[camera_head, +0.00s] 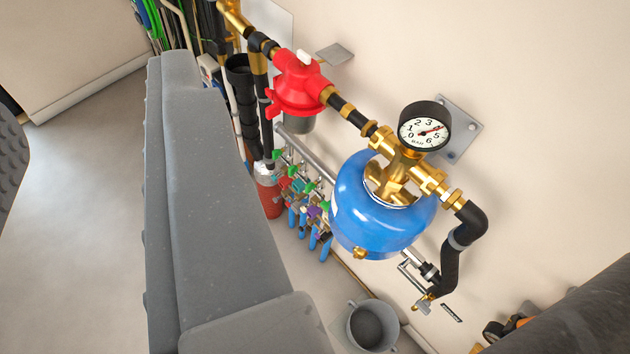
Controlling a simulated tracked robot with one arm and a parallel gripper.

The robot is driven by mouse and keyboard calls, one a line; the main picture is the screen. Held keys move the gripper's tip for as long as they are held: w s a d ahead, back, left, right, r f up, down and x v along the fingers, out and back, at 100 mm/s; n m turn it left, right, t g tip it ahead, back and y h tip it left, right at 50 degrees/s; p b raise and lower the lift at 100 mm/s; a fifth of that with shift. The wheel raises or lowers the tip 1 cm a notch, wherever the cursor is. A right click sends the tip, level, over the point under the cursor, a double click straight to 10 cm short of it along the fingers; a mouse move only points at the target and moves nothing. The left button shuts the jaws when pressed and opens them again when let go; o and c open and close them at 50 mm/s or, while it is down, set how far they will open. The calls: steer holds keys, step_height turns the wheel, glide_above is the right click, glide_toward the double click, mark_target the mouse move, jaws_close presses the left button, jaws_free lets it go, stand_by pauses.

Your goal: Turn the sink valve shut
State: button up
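Several small valves with coloured handles sit in a row on a manifold (305,190) at the middle of the view, low on the wall. Green handles (310,187) and a purple one (315,212) show among them, with blue pipes (326,247) running down below. No readable label tells which one is the sink valve, and I cannot tell whether each is open or shut. My grey arm link fills the centre left and covers the area left of the manifold. My gripper is not in view.
A blue tank (375,215) with a round gauge (424,128) stands out from the wall right of the manifold. A red pressure fitting (297,84) is above. A grey bucket (372,327) stands below. Open floor (85,200) lies at left.

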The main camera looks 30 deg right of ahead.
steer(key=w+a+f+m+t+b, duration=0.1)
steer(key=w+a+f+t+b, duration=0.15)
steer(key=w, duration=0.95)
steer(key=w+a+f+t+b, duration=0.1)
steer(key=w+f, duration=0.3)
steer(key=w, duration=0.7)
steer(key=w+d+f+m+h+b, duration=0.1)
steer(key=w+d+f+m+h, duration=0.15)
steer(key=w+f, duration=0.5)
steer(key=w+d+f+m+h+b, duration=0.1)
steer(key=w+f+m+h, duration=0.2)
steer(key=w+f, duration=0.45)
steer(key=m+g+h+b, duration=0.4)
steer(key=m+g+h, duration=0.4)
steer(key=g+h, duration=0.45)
glide_toward(307, 189)
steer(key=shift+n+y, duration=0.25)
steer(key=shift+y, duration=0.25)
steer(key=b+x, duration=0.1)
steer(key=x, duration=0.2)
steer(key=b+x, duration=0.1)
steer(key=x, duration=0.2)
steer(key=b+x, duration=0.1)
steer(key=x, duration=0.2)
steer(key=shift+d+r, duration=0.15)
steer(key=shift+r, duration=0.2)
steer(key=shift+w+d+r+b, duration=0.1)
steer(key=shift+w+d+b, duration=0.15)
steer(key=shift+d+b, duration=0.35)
